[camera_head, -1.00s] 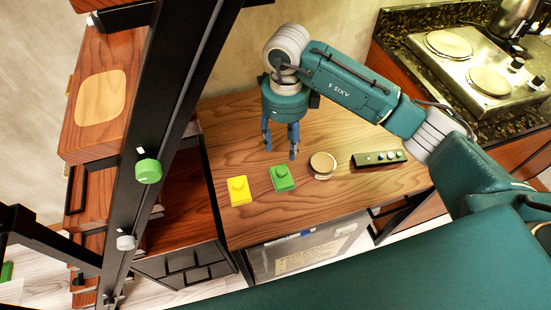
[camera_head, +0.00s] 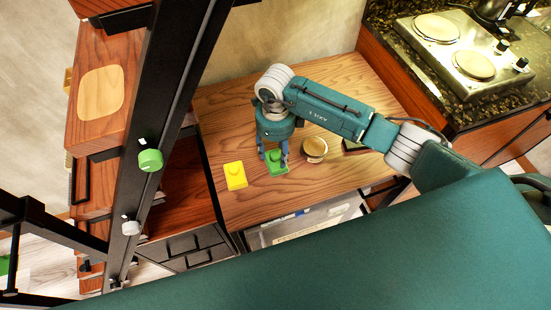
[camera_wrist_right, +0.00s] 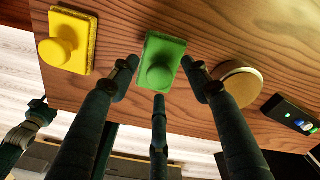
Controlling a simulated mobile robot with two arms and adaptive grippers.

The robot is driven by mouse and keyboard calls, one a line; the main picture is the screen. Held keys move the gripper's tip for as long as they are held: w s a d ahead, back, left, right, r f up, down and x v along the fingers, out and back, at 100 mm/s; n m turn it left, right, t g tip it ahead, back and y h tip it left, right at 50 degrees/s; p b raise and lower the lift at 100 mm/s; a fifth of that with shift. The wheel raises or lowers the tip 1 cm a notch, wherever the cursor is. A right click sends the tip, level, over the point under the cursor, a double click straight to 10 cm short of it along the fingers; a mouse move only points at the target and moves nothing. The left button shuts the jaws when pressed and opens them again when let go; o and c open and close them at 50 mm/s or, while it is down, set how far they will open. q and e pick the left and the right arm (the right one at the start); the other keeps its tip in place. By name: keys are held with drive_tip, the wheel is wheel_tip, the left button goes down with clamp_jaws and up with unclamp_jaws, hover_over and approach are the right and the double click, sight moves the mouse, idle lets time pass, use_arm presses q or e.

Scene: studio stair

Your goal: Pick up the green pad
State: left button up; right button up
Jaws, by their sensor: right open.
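The green pad (camera_head: 276,167), a flat square block with a round knob on top, lies on the wooden table. It also shows in the right wrist view (camera_wrist_right: 161,62), between the spread fingers. My right gripper (camera_head: 273,158) is open and points down just above the pad. In the right wrist view the fingertips (camera_wrist_right: 160,78) sit on both sides of the pad and below it, with nothing held. Whether they touch it, I cannot tell. My left gripper is not in view.
A yellow pad (camera_head: 235,176) lies to the left of the green one. A round wooden-topped object (camera_head: 314,149) stands close on the right. A dark control box (camera_wrist_right: 291,114) lies farther right. Black stair posts (camera_head: 160,120) rise on the left.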

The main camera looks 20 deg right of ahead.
sight(275, 154)
drive_tip(key=shift+c, duration=0.7)
clamp_jaws()
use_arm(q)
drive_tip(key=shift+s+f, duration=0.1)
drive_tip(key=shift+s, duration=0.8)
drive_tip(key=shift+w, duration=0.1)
use_arm(e)
drive_tip(key=shift+r, duration=0.55)
use_arm(q)
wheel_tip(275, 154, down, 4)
drive_tip(key=b, duration=0.3)
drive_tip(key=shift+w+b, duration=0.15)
drive_tip(key=shift+b, duration=0.25)
use_arm(e)
wheel_tip(275, 154, up, 19)
